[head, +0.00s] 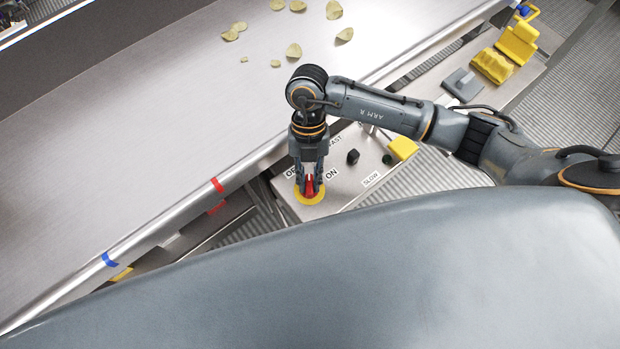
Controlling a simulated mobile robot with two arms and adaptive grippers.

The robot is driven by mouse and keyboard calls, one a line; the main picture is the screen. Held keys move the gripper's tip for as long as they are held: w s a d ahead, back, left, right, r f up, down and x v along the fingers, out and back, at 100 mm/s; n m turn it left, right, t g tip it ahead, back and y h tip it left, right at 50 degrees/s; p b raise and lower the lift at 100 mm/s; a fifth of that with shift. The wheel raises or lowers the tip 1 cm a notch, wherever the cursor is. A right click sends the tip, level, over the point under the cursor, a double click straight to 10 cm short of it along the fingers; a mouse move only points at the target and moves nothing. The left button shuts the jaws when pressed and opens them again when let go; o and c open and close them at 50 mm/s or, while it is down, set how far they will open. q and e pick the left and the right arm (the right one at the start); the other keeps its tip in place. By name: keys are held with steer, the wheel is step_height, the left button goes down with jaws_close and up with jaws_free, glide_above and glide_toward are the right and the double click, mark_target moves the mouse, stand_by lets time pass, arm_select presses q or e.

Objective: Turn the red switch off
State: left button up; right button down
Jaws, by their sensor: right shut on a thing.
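The red switch (309,187) sits on a round yellow plate (311,198) at the left end of a metal control panel (338,188). An "ON" label (331,174) is to its right, and a partly covered label, likely "OFF", is to its left. My right gripper (309,188) points down over the switch and is shut on it, with a finger on each side. The fingers hide part of the switch, so I cannot tell its exact position. My left gripper is not in view.
The panel also has a black knob (353,157) with a "SLOW" label (371,179) and a yellow block (403,147). Several chips (293,51) lie on the metal conveyor surface (170,110). Yellow items (493,66) and a grey tool (462,84) are at the upper right.

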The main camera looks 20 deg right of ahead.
steer(key=n+h+b, duration=0.1)
steer(key=n, duration=0.1)
steer(key=n+b, duration=0.2)
steer(key=shift+a+f+h, duration=0.1)
steer(key=shift+a+h, duration=0.05)
steer(key=shift+h, duration=0.25)
steer(key=shift+n+h+b, duration=0.5)
steer(key=shift+n+b, duration=0.6)
steer(key=shift+n, duration=0.5)
steer(key=c, duration=1.3)
jaws_free()
steer(key=shift+r, duration=0.2)
steer(key=v, duration=1.2)
steer(key=shift+s+a, duration=0.1)
steer(key=shift+a, duration=0.05)
